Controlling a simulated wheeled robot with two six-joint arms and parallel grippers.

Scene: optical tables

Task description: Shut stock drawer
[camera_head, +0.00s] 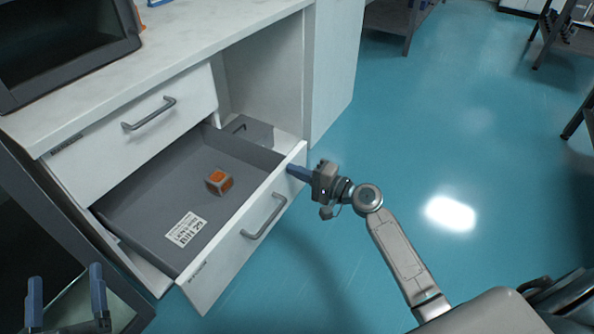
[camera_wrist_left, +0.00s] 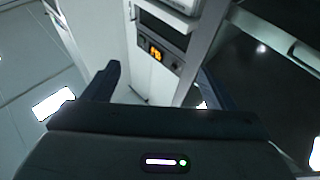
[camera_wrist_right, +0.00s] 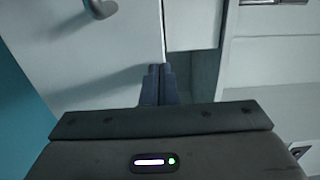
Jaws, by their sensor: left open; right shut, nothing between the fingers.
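The stock drawer (camera_head: 245,235) is pulled out of the white cabinet in the head view, its grey tray (camera_head: 150,212) exposed. An orange and grey cube (camera_head: 218,182) and a white printed label (camera_head: 186,229) are inside. Its front has a grey bar handle (camera_head: 265,216). My right gripper (camera_head: 297,172) is shut and empty at the right end of the drawer front; I cannot tell whether it touches. In the right wrist view its closed fingers (camera_wrist_right: 159,84) point at a white panel with a handle. My left gripper (camera_head: 67,296) is open and empty at the lower left, away from the drawer.
A shut upper drawer (camera_head: 140,130) with a handle sits above. An open cabinet bay (camera_head: 265,75) is to its right. A dark screen-like device (camera_head: 60,45) stands on the white countertop (camera_head: 200,35). Blue floor (camera_head: 440,120) is clear to the right; dark-framed tables stand farther back.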

